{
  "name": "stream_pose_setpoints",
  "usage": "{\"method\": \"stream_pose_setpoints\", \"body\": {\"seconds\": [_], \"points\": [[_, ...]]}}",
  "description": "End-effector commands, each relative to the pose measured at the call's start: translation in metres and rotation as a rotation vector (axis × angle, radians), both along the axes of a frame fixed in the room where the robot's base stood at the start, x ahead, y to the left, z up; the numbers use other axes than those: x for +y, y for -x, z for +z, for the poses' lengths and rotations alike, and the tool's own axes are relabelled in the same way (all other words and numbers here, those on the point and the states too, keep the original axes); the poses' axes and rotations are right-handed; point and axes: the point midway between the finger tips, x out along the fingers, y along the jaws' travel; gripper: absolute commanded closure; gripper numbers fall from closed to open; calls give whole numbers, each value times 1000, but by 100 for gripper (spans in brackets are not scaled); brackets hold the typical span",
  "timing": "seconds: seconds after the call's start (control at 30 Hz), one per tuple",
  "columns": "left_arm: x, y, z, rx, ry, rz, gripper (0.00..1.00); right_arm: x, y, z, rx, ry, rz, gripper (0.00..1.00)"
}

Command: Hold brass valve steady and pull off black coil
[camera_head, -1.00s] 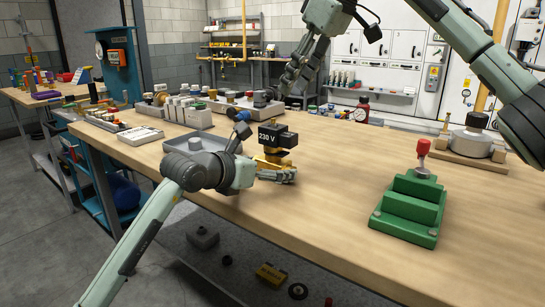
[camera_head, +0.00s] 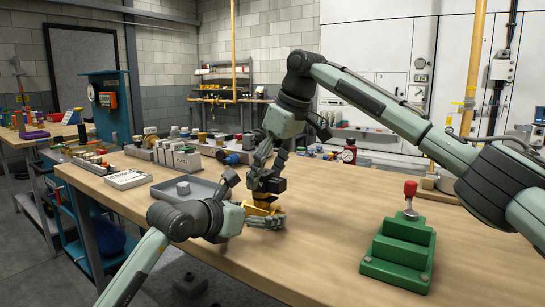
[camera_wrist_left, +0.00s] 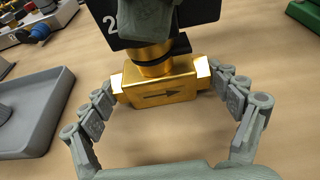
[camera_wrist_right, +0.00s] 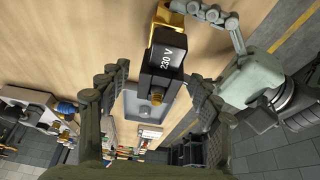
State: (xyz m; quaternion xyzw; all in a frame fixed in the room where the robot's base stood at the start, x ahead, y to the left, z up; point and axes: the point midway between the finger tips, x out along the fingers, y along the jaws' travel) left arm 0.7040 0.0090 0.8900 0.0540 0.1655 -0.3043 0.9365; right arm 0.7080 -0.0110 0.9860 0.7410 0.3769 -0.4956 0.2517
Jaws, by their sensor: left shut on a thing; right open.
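The brass valve (camera_head: 261,207) stands on the workbench, its body with a dark arrow facing the left wrist view (camera_wrist_left: 160,90). My left gripper (camera_head: 268,220) is shut on the valve, with fingers at both ends of its body. The black coil (camera_wrist_right: 165,62), marked 230 V, sits on top of the valve; a brass neck shows below it in the left wrist view. My right gripper (camera_head: 264,176) is open from above, its fingers on either side of the coil (camera_head: 276,185). I cannot tell if the fingers touch it.
A grey tray (camera_head: 158,192) lies left of the valve. A green stepped block (camera_head: 398,252) with a red-topped pin stands to the right. Several fittings and a red gauge (camera_head: 349,152) stand along the back of the bench. The bench between valve and green block is clear.

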Motion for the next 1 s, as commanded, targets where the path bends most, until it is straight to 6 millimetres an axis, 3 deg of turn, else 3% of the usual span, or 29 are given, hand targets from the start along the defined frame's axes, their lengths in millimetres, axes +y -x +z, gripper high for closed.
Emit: {"method": "stream_pose_setpoints", "body": {"seconds": [0.37,0.87,0.9,1.0], "points": [[0,0,0,2,1,1,67,2,-1,-6,-1,-1,0,36],[0,0,0,2,1,1,67,2,-1,-6,-1,-1,1,96],[0,0,0,2,1,1,67,2,-1,-6,-1,-1,1,59],[0,0,0,2,1,1,67,2,-1,-6,-1,-1,1,46]]}}
